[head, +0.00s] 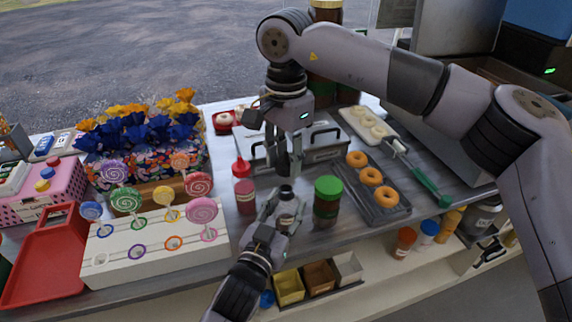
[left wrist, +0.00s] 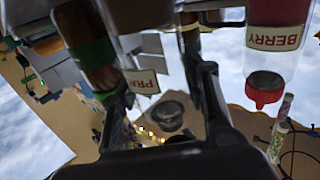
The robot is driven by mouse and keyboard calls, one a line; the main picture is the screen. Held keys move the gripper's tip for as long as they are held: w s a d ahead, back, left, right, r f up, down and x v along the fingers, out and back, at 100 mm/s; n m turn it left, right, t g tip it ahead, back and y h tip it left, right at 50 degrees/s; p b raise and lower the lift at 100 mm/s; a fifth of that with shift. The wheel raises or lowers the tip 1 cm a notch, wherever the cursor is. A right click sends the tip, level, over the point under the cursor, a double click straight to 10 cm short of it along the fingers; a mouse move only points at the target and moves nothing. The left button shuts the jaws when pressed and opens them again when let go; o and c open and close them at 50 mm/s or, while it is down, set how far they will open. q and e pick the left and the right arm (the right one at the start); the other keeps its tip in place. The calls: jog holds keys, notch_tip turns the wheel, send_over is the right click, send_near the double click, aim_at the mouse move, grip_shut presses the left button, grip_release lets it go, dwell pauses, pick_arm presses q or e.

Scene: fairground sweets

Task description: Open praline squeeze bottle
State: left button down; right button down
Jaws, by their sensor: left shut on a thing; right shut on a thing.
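The praline squeeze bottle (head: 289,211) stands on the counter between the berry bottle and a green-lidded jar. My left gripper (head: 279,213) is shut around its body from the front. In the left wrist view, part of a "PR" label (left wrist: 142,81) shows beside one finger, and a dark round top (left wrist: 167,115) lies between the fingers. My right gripper (head: 285,168) points down directly above the bottle, its fingers shut at the cap.
The berry bottle (head: 245,196) stands close on the left; it also shows in the left wrist view (left wrist: 265,88). The green-lidded jar (head: 327,203) is close on the right. A lollipop stand (head: 160,258) is at left, a doughnut tray (head: 386,212) at right. Open containers (head: 318,277) sit below the counter.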

pick_arm(q)
jog(key=c, duration=0.8)
grip_release()
jog(key=shift+c, duration=0.2)
